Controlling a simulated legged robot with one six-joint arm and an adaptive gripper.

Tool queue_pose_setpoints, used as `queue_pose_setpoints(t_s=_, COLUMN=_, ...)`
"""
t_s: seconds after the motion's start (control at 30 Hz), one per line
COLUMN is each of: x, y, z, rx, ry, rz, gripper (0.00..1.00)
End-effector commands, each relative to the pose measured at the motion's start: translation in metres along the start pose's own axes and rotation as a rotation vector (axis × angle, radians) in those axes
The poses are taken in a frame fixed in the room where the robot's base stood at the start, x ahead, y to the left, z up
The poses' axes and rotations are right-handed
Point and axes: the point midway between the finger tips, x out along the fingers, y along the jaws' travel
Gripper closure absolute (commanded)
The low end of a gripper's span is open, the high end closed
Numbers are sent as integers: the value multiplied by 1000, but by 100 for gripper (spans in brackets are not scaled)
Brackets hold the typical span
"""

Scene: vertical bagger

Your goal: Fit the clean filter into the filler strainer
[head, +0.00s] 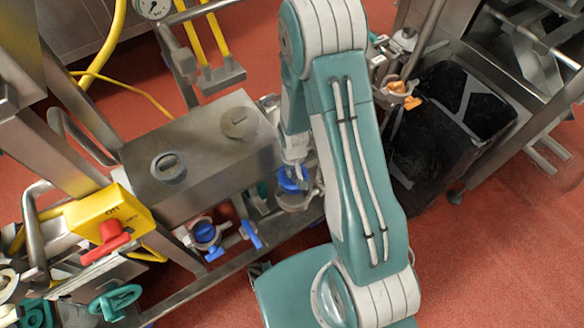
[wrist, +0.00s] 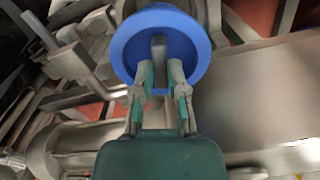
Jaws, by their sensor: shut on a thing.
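In the wrist view my gripper (wrist: 161,68) is shut on the upright grey bar in the middle of a blue round piece (wrist: 125,42). I cannot tell whether this piece is the filter or a cap of the strainer. In the head view my gripper (head: 294,158) points down at the blue piece (head: 291,181), beside the right end of a steel box. A grey round housing (head: 296,204) is right below the blue piece; I cannot tell whether the piece is seated in it or just above it. My arm hides part of this spot.
The steel box (head: 205,175) has two round caps on top. Another blue round part (head: 205,233) and a blue lever (head: 251,234) are at its front. A yellow switch box (head: 90,212) stands left. A black bin (head: 415,150) and orange pieces (head: 397,87) are right of my arm.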

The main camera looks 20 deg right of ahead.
Motion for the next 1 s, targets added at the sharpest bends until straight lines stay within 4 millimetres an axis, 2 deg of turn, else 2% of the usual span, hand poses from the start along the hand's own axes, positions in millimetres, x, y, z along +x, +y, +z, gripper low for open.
queue_pose_setpoints(t_s=0.17, x=8, y=0, z=0, rx=0, ry=-2, rz=0, gripper=100)
queue_pose_setpoints(t_s=0.7, x=61, y=0, z=0, rx=-1, ry=-2, rz=0, gripper=100)
queue_pose_setpoints(t_s=1.0, x=70, y=0, z=-1, rx=0, ry=0, rz=0, gripper=100)
